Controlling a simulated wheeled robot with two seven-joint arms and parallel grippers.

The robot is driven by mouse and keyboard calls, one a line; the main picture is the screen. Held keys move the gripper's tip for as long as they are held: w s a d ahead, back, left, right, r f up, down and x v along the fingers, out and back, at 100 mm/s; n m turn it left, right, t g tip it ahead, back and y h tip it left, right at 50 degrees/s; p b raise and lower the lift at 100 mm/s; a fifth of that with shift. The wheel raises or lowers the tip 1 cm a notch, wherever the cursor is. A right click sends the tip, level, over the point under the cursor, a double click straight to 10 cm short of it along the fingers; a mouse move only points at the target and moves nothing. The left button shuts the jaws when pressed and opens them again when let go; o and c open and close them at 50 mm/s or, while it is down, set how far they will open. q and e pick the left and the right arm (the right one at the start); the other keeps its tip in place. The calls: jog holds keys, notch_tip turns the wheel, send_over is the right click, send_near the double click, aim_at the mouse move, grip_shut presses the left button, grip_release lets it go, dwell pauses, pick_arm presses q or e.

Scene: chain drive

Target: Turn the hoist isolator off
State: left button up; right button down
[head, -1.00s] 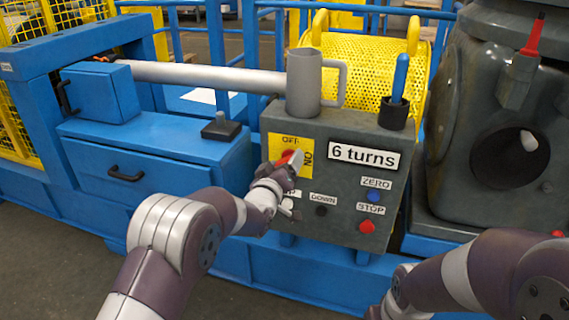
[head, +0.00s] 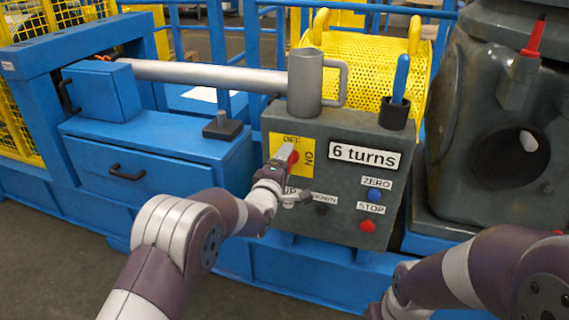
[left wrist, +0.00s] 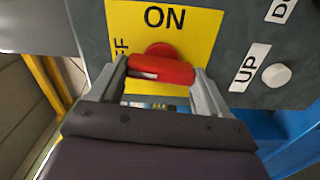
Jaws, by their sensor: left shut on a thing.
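The hoist isolator is a red rotary handle (head: 294,157) on a yellow plate (head: 275,140) marked OFF at the top and ON at the right, on the grey control panel. My left gripper (head: 284,156) is at the handle, partly covering it. In the left wrist view the red handle (left wrist: 165,68) sits between the two fingers of my left gripper (left wrist: 160,82), which is shut on it. There the handle lies crosswise, with ON above it and the partly covered OFF lettering to its left. My right gripper is out of view; only its arm shows.
Below the plate are the UP button (left wrist: 276,76) and a dark DOWN button (head: 322,210). A blue ZERO button (head: 374,196) and red STOP button (head: 367,226) are at right. A grey mug (head: 305,84) and a dark cup (head: 394,113) with a blue-handled tool stand on top.

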pick_arm(q)
jog(key=shift+r+n, duration=0.2)
jog(key=shift+n, duration=0.5)
jog(key=o, duration=1)
jog(key=p+v, duration=0.3)
jog(key=v, duration=0.9)
jog(key=shift+s+a+f, duration=0.1)
jog(key=shift+s, duration=0.15)
